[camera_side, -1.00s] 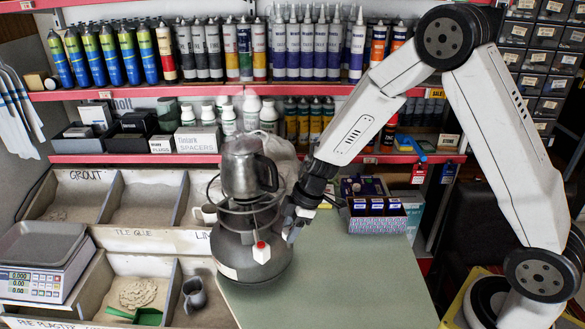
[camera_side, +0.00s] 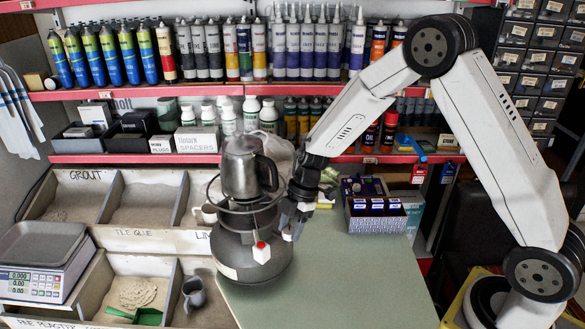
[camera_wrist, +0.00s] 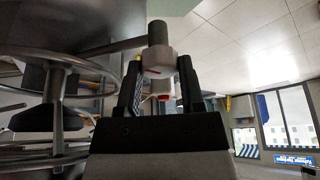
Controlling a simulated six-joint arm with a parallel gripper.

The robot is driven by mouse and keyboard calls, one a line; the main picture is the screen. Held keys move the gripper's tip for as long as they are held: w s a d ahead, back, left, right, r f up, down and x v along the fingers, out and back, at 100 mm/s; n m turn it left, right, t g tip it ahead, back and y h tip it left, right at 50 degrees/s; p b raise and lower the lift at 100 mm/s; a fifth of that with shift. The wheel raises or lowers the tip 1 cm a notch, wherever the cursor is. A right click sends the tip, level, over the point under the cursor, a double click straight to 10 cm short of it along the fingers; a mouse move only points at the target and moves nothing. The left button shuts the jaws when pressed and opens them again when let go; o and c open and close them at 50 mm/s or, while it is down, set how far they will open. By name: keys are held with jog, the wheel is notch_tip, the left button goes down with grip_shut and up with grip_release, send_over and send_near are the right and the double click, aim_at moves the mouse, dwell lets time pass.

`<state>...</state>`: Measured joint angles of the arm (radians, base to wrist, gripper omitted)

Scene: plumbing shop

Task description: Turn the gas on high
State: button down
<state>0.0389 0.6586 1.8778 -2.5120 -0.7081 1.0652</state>
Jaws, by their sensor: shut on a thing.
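A grey gas cylinder (camera_side: 245,260) with a burner and a wire ring stands at the left edge of the green table, in the side view. A metal jug (camera_side: 243,170) with a dark handle sits upright on the burner. A white block with a red spot (camera_side: 262,253) is on the cylinder's front. My gripper (camera_side: 288,232) is at the burner's right side. In the wrist view, my gripper (camera_wrist: 161,68) is shut on a pale knob (camera_wrist: 159,62) with a grey round stem; a red-marked white part (camera_wrist: 164,92) shows behind it. The knob's setting cannot be read.
A patterned box (camera_side: 376,220) stands on the table (camera_side: 340,275) to the right of my gripper. Bins and a scale (camera_side: 40,260) are at the left. Shelves of bottles and tubes line the back. The table's front is clear.

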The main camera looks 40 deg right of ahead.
jog(key=shift+c, duration=1.1)
grip_release()
jog(key=shift+m, duration=0.3)
